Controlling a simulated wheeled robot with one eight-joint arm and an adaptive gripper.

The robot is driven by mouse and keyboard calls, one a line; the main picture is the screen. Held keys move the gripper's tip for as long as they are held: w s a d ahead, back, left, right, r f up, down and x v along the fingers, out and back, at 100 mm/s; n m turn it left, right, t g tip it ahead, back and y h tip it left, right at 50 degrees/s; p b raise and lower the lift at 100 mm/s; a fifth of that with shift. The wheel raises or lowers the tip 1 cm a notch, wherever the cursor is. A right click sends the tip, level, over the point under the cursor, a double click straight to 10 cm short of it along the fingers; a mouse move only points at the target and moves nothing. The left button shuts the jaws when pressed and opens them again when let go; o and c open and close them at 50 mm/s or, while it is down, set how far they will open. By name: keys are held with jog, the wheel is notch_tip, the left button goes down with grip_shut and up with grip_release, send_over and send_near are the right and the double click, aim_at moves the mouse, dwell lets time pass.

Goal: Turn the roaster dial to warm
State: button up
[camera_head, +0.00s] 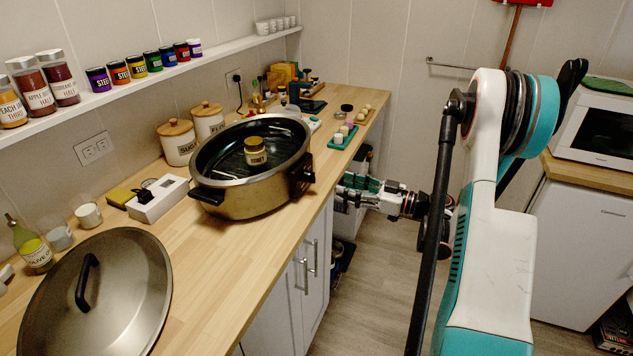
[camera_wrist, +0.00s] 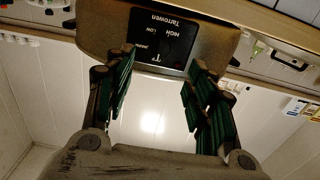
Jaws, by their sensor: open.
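The roaster (camera_head: 240,202) is a gold oval pan with a dark interior and black handles, standing uncovered at the counter's front edge. A small labelled jar (camera_head: 255,151) is in it. Its black control box (camera_head: 300,174) is on the right end. In the wrist view the roaster (camera_wrist: 105,25) appears upside down, with a black panel (camera_wrist: 163,42) reading Tarrowen, HIGH and LOW. The dial is too dark to make out, so its setting cannot be told. My gripper (camera_head: 345,190) is open and empty, right of the control box; in the wrist view its fingertips (camera_wrist: 160,64) straddle the panel's lower part.
The steel lid (camera_head: 125,300) lies on the counter (camera_head: 205,290) at front left. The floor (camera_head: 385,270) between counter and white cabinet is open.

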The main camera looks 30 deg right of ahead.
aim_at(310, 177)
jog(key=b+x, duration=0.2)
jog(key=x, duration=0.8)
jog(key=c, duration=1.1)
